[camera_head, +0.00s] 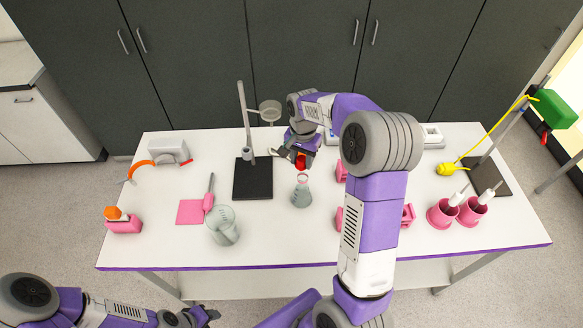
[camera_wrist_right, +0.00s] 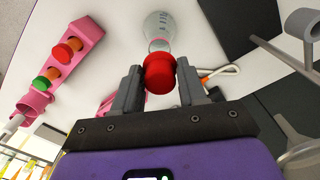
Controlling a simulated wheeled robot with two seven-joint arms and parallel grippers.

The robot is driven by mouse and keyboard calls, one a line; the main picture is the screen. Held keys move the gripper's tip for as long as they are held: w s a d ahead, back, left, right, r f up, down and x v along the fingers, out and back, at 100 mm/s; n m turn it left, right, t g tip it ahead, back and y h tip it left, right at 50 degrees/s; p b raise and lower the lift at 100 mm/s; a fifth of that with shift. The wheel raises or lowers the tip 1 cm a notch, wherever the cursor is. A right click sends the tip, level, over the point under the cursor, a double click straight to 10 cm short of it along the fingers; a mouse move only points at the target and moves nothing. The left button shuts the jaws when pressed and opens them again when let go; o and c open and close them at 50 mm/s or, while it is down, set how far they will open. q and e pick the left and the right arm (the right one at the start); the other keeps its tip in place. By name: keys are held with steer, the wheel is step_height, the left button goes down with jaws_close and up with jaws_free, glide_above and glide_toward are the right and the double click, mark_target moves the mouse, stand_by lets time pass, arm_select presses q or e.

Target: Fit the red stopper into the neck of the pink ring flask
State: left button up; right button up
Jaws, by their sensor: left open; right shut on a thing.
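My right gripper (camera_head: 302,153) is shut on the red stopper (camera_head: 300,161). In the right wrist view, the red stopper (camera_wrist_right: 159,74) sits between the fingertips of the right gripper (camera_wrist_right: 160,88). The pink ring flask (camera_head: 300,195) is a clear conical flask standing upright on the table, with a pinkish ring at its neck. The stopper shows just above the flask's mouth in the head view, apparently apart from it. In the right wrist view, the stopper partly covers the neck of the flask (camera_wrist_right: 160,24). My left gripper (camera_head: 207,314) is open and empty, off the table's front edge.
A stand with a black base (camera_head: 252,188) is left of the flask, and a beaker (camera_head: 223,231) is front left. A pink rack (camera_wrist_right: 82,32) holds stoppers; my right arm partly hides it in the head view. Pink cups (camera_head: 440,217) stand at right.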

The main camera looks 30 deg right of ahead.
mark_target(303, 165)
steer(key=shift+w+d+r, duration=0.15)
steer(key=shift+d, duration=0.3)
steer(key=shift+f+b, duration=1.85)
steer(key=shift+f, duration=0.6)
steer(key=shift+r, duration=0.2)
steer(key=shift+p, duration=0.3)
steer(key=shift+f+b, duration=0.85)
steer(key=shift+f, duration=0.45)
steer(key=o, duration=1.1)
